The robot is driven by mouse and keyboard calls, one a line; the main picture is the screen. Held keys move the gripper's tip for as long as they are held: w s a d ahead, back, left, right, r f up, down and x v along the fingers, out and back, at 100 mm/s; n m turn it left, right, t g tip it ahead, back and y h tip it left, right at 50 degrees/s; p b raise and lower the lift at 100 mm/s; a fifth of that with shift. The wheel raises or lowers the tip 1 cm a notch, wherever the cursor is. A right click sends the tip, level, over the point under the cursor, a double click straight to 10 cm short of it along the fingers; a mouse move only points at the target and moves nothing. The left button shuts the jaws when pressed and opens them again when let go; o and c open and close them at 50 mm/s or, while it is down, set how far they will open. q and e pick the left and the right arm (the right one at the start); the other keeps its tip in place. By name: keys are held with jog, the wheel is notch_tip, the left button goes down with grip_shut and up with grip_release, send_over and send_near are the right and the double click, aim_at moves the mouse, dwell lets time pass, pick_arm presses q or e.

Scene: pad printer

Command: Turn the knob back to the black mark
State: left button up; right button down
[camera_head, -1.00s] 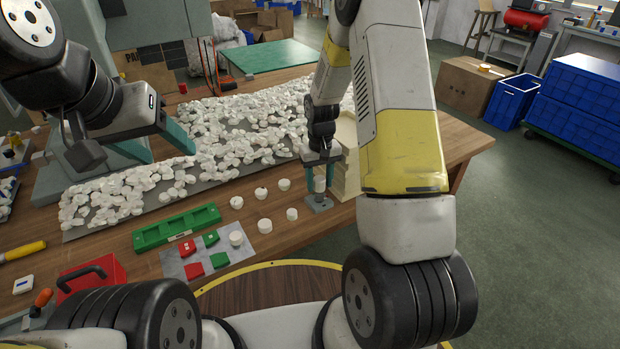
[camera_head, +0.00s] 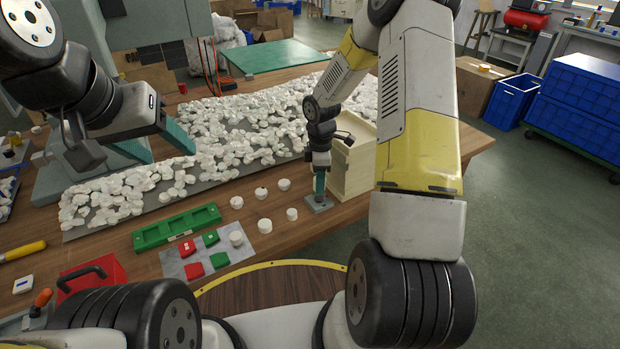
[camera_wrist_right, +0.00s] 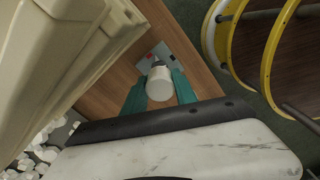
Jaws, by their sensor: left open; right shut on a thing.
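The white knob (camera_wrist_right: 159,84) stands between the teal fingers of my right gripper (camera_wrist_right: 158,92) in the right wrist view. That gripper is shut on it. In the head view my right gripper (camera_head: 319,185) points down over a small grey base (camera_head: 319,204) near the table's front edge, and its fingers hide the knob. My left gripper (camera_head: 136,156) is open and empty, held above the white pieces at the left, far from the knob.
A cream wooden box (camera_head: 352,165) stands close to the right of my right gripper, and it looms at upper left in the wrist view (camera_wrist_right: 60,60). Several loose white caps (camera_head: 265,225), a green tray (camera_head: 177,227) and a grey card (camera_head: 208,254) with red and green pieces lie to the left.

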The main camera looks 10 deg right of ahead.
jog(key=m, duration=1.1)
jog(key=c, duration=1.4)
grip_release()
jog(key=shift+m, duration=1.2)
jog(key=shift+c, duration=0.2)
jog(key=o, duration=0.5)
jog(key=shift+o, duration=0.2)
